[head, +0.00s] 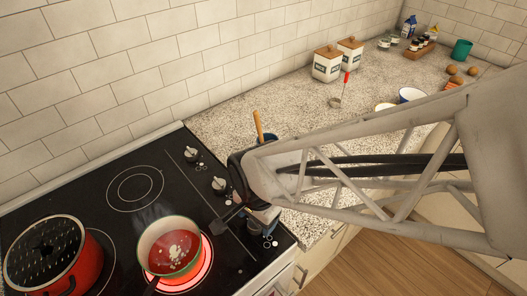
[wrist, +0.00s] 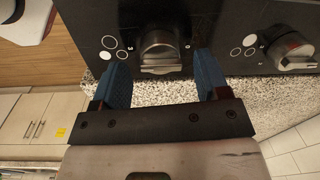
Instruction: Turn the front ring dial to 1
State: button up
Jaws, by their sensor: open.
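In the wrist view the front dial (wrist: 160,45), a dark knob with a metallic face on the black cooktop, lies just ahead of my gripper (wrist: 162,68). My gripper is open, its two blue fingers apart, one towards each side of the dial; I cannot tell whether they touch it. White circle marks (wrist: 109,42) are printed beside the dial. In the head view my arm comes from the right and hides part of the gripper and the dial.
Another dial (wrist: 292,48) sits to the right in the wrist view. Two further dials (head: 191,154) (head: 219,186) show behind my gripper in the head view. The speckled counter (head: 225,125) holds canisters (head: 327,65).

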jog(key=shift+f, duration=0.9)
jog(key=shift+c, duration=0.5)
jog(key=c, duration=0.8)
